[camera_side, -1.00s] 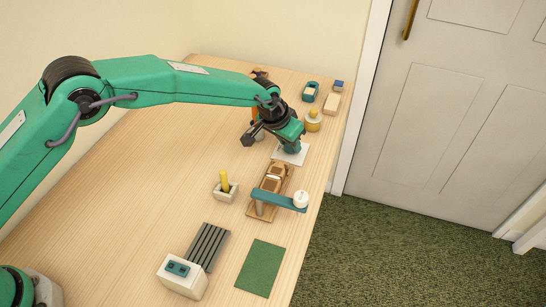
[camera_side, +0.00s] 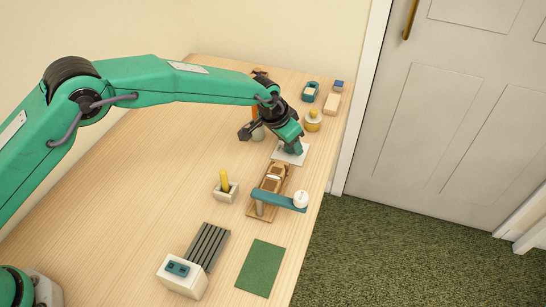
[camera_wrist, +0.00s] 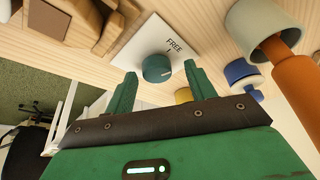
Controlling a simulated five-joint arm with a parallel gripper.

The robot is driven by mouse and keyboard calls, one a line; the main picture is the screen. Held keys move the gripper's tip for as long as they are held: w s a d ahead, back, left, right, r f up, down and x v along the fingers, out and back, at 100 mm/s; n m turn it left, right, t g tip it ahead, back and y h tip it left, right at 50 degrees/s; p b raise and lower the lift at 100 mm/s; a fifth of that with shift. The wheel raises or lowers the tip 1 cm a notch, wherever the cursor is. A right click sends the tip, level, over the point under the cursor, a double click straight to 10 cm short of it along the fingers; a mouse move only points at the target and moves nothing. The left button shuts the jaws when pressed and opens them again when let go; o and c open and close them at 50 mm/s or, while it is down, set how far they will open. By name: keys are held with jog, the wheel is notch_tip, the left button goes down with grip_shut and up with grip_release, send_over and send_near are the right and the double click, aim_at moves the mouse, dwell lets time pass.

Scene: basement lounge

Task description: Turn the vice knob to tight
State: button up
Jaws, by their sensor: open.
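The vice knob (camera_wrist: 157,68) is a round teal knob on a white plate (camera_wrist: 180,28) marked FREE. A small pale mark shows on the knob's right side. My gripper (camera_wrist: 160,70) is open, with one green finger to each side of the knob in the wrist view. I cannot tell whether either finger touches it. In the side view my gripper (camera_side: 292,148) points down over the white plate (camera_side: 300,158), and it hides the knob. A wooden vice-like fixture (camera_side: 270,187) stands just in front of the plate.
An orange handle (camera_wrist: 297,85) shows at right in the wrist view.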

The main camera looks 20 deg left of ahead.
jog(key=shift+r, duration=0.1)
jog(key=v, duration=0.7)
jog(key=shift+s+r, duration=0.15)
jog(key=shift+r, duration=0.1)
dwell(0.4)
jog(key=shift+s+d, duration=0.2)
jog(key=shift+s, duration=0.15)
jog(key=shift+f, duration=0.1)
jog(key=shift+x, duration=3.85)
jog(key=shift+w+a, duration=0.15)
jog(key=c, duration=1)
